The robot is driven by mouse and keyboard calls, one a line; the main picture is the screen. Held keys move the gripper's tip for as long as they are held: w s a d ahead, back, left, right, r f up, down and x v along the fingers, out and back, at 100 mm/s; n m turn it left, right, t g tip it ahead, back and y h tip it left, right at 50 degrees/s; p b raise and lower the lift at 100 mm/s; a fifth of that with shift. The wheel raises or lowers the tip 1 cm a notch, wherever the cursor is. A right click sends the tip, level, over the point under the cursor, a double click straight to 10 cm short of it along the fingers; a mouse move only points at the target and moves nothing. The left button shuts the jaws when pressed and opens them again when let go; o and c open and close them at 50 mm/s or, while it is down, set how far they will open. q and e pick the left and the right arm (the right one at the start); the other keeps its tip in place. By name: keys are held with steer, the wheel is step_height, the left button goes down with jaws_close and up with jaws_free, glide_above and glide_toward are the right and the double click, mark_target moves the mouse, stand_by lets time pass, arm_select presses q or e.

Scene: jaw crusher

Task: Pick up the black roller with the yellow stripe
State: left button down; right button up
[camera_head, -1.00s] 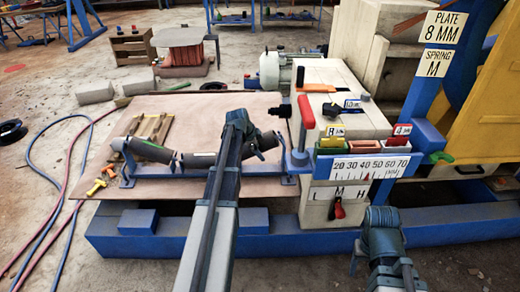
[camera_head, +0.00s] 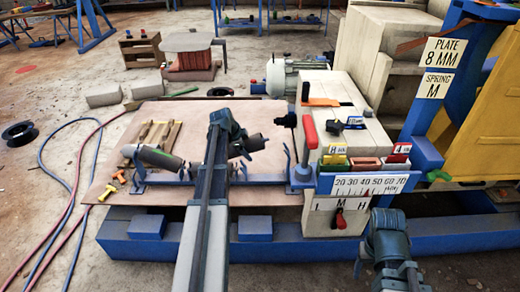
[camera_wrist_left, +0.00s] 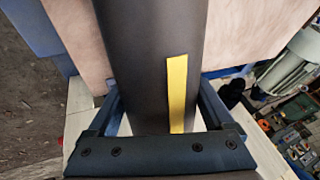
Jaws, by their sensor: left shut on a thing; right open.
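My left gripper (camera_head: 238,144) is shut on the black roller (camera_wrist_left: 140,45). A yellow stripe (camera_wrist_left: 177,92) runs along this roller between the two fingers in the left wrist view. In the head view the held roller (camera_head: 255,143) sticks out right of the gripper, above the blue idler frame (camera_head: 262,179); my arm hides part of it. Another dark roller (camera_head: 160,158) rests tilted at the frame's left end. My right gripper (camera_head: 384,222) is low at the right, in front of the blue beam, away from the rollers and open; its fingertips are hard to make out.
A tan board (camera_head: 195,110) lies under the frame. A red-handled lever (camera_head: 308,134) and a scale plate (camera_head: 370,185) stand right of the frame. Coloured bins (camera_head: 366,163) sit behind the scale. Hoses (camera_head: 70,210) and a black spool (camera_head: 19,133) lie at left.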

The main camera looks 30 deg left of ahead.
arm_select(q)
steer(key=s+a, duration=0.2)
steer(key=a, duration=0.1)
steer(key=s+a, duration=0.2)
steer(key=a, duration=0.2)
steer(key=s+a, duration=0.2)
steer(key=a, duration=0.1)
steer(key=shift+s+a, duration=0.25)
steer(key=shift+r, duration=0.1)
